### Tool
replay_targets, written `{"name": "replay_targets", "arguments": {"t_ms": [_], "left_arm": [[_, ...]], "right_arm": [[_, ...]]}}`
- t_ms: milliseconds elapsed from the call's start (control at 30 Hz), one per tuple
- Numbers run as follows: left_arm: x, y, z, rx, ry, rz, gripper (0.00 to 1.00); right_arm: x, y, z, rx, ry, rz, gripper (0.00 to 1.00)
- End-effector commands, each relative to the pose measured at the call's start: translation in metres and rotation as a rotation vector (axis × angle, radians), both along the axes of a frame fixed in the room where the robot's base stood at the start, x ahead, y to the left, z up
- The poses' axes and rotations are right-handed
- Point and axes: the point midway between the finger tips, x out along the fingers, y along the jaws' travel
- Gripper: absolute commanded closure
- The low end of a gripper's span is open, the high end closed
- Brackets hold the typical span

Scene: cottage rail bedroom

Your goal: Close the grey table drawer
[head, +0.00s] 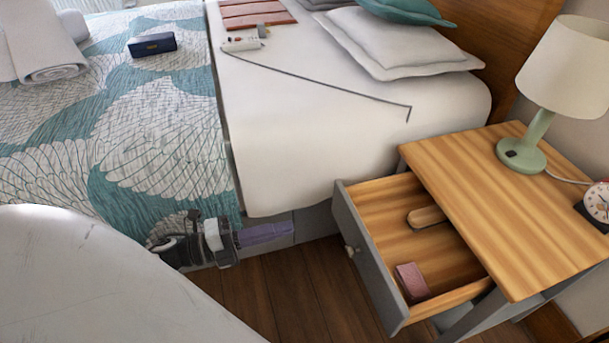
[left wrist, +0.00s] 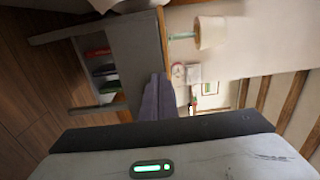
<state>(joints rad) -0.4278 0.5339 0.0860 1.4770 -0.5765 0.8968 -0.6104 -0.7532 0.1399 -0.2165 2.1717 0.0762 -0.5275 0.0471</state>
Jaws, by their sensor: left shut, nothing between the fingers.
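The grey table drawer (head: 368,262) is pulled out from the wooden-topped bedside table (head: 520,215), toward the left in the head view. Its grey front has a small pale knob (head: 349,251). Inside the drawer lie a pink box-like item (head: 412,281) and a small wooden item (head: 427,216). My left gripper (head: 284,230) is shut and empty, left of the drawer front and apart from it, low beside the bed. Its purple-grey fingers also show in the left wrist view (left wrist: 158,90), pointing toward the bedside table. My right gripper is not in view.
The bed (head: 300,120) fills the left and back, with its side close to my left gripper. A green lamp (head: 523,150) and a clock (head: 597,203) stand on the table top. Dark wooden floor (head: 285,290) is bare between bed and drawer.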

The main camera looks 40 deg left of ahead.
Motion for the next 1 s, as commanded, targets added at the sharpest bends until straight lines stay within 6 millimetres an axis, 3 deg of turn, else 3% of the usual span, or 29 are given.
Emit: {"name": "replay_targets", "arguments": {"t_ms": [533,733,1000], "left_arm": [[0.085,-0.067,0.0,-0.005,-0.002,0.001,1.0],[0.1,-0.079,0.0,-0.006,0.002,0.002,1.0],[0.102,-0.08,0.0,-0.005,0.003,0.003,1.0]], "right_arm": [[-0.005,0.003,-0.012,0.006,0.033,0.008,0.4],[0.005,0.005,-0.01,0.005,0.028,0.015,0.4],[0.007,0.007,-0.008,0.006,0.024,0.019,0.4]]}}
